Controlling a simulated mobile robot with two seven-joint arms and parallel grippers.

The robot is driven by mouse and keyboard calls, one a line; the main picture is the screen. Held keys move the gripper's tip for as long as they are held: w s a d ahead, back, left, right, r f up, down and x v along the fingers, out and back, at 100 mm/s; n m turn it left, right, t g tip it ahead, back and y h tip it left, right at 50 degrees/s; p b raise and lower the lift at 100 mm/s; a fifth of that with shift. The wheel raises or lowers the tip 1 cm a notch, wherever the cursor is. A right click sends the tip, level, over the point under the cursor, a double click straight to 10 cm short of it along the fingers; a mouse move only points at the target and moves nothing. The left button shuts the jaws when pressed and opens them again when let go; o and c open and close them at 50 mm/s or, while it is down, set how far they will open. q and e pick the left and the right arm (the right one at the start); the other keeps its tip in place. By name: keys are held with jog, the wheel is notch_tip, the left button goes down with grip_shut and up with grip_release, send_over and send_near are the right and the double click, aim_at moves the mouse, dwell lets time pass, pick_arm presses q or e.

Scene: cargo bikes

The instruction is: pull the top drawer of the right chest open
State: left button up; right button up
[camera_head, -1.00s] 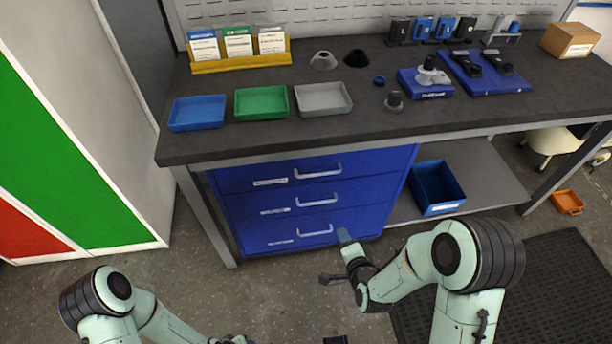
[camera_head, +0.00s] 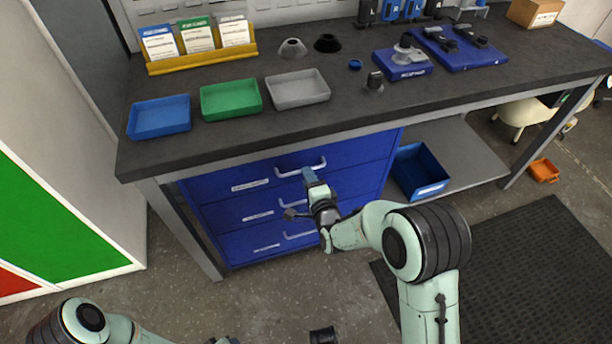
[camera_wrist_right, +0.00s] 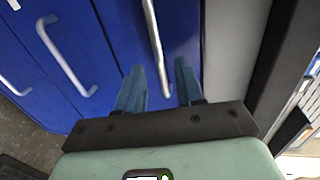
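The blue chest stands under the workbench with its three drawers shut. Its top drawer (camera_head: 255,172) has a pale bar handle (camera_head: 287,174). My right gripper (camera_head: 309,176) is at the right end of that handle. In the right wrist view the two blue fingers of the right gripper (camera_wrist_right: 160,70) are apart, and the top handle (camera_wrist_right: 152,30) runs between them; I cannot tell whether they touch it. The middle drawer's handle (camera_wrist_right: 66,58) lies to the left there. Of my left gripper only a sliver shows at the bottom edge of the head view.
The workbench (camera_head: 240,135) overhangs the chest and carries blue, green and grey trays. A blue bin (camera_head: 420,172) sits on the lower shelf right of the chest. A bench leg (camera_head: 180,230) stands at its left. The floor in front is mostly clear.

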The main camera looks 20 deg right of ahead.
jog(key=shift+x, duration=1.2)
grip_shut()
dwell(0.6)
